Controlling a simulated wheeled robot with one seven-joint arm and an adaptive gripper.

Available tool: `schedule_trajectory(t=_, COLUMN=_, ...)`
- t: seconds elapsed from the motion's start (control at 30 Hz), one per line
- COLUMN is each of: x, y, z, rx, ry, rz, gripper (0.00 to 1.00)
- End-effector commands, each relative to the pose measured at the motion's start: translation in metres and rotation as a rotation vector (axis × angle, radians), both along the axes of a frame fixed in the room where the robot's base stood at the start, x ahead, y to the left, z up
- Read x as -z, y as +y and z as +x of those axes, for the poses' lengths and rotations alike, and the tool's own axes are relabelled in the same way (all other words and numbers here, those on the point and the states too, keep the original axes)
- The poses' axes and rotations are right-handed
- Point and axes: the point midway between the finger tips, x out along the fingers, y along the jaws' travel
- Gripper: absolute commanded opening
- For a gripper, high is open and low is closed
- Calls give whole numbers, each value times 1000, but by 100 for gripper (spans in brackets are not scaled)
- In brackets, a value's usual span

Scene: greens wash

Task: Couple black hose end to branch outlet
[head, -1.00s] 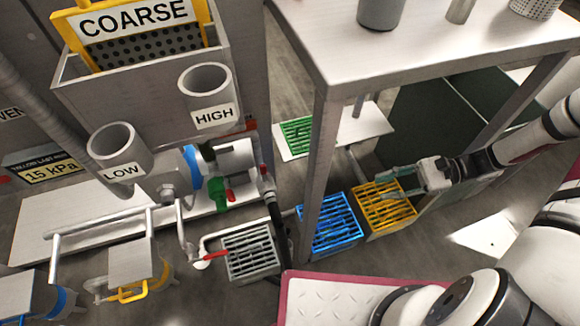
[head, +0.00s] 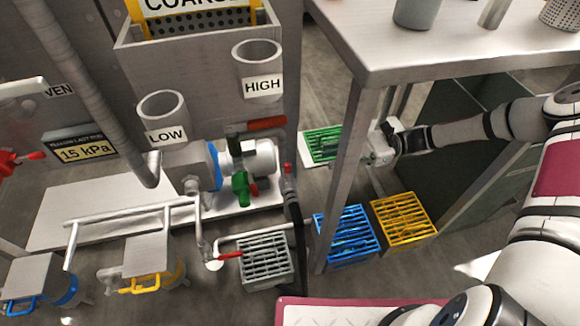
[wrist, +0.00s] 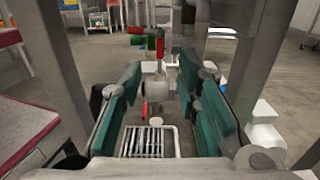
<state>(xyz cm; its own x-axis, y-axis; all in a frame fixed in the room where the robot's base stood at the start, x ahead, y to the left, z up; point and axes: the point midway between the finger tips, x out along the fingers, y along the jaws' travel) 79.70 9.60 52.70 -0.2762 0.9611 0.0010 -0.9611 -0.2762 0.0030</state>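A black hose (head: 294,215) runs down the floor side of the pump, right of the grey grate. Its upper end, by a red-tipped part (head: 288,172), stands near the pump. A pale pipe with a red lever (head: 230,255) stands beside the grey grate; I cannot tell for certain which fitting is the branch outlet. My gripper (head: 368,151) is under the bench, just right of its front leg, with fingers partly hidden in the head view. In the wrist view my gripper (wrist: 160,76) is open and empty, its teal pads wide apart, facing the pump and grate.
The bench leg (head: 349,170) stands close to my gripper. The pump (head: 245,160) has green and red handles. Grey (head: 266,260), blue (head: 347,235) and yellow (head: 404,220) grates sit on the floor; a green one (head: 322,144) lies behind the leg.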

Motion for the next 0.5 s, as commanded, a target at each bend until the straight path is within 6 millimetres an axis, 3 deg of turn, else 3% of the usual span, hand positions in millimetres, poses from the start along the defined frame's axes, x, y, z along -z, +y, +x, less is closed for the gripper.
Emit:
schedule_trajectory(t=0.3, x=3, y=61, z=-18, rx=-2, ry=-1, rz=1, gripper=30)
schedule_trajectory(t=0.5, x=2, y=90, z=-26, rx=0, ry=-2, rz=1, gripper=30)
